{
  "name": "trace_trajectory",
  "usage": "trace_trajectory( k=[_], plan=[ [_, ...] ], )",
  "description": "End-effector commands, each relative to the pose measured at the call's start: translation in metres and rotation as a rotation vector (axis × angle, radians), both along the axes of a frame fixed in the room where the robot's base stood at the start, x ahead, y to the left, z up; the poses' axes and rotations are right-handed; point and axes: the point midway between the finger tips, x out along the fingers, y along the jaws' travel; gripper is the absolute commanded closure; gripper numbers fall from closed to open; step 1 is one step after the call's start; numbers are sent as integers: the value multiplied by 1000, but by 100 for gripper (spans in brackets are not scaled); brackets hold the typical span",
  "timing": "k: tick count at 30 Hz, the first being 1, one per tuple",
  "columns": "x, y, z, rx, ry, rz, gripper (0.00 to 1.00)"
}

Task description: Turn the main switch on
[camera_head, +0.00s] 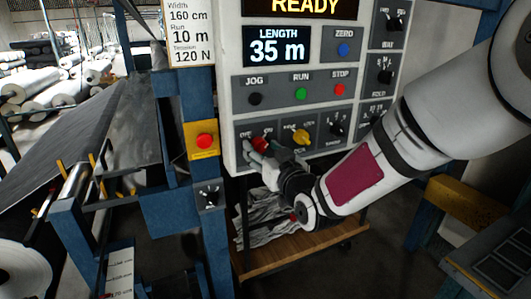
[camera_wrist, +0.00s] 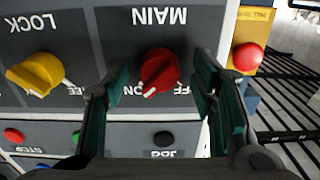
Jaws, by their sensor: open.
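The red main switch (camera_wrist: 158,72) is a rotary knob under the label MAIN, which reads upside down in the wrist view. Its white mark points down and left there, to the side with the ON lettering. In the camera_head view the switch (camera_head: 262,142) is partly hidden by my gripper (camera_head: 264,153), at the lower left of the grey control panel (camera_head: 234,112). In the wrist view my gripper (camera_wrist: 162,72) is open, with one finger on each side of the knob. Gaps show between the fingers and the knob.
A yellow lock knob (camera_wrist: 36,73) sits beside the main switch. JOG, RUN and STOP buttons are above it in the camera_head view. A red emergency button (camera_head: 205,141) on a yellow box is close to the left. A wooden cart shelf (camera_head: 300,248) stands below.

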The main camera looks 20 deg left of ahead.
Motion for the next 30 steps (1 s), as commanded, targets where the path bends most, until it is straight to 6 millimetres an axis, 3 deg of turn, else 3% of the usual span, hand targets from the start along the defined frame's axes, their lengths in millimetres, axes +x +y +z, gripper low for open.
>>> trace_trajectory(
  k=[5, 18, 30],
  plan=[
    [-10, -12, 1, -1, -1, 0, 48],
    [-64, -75, 0, -2, 1, 0, 48],
    [-78, -91, 0, 0, 1, 0, 48]
  ],
)
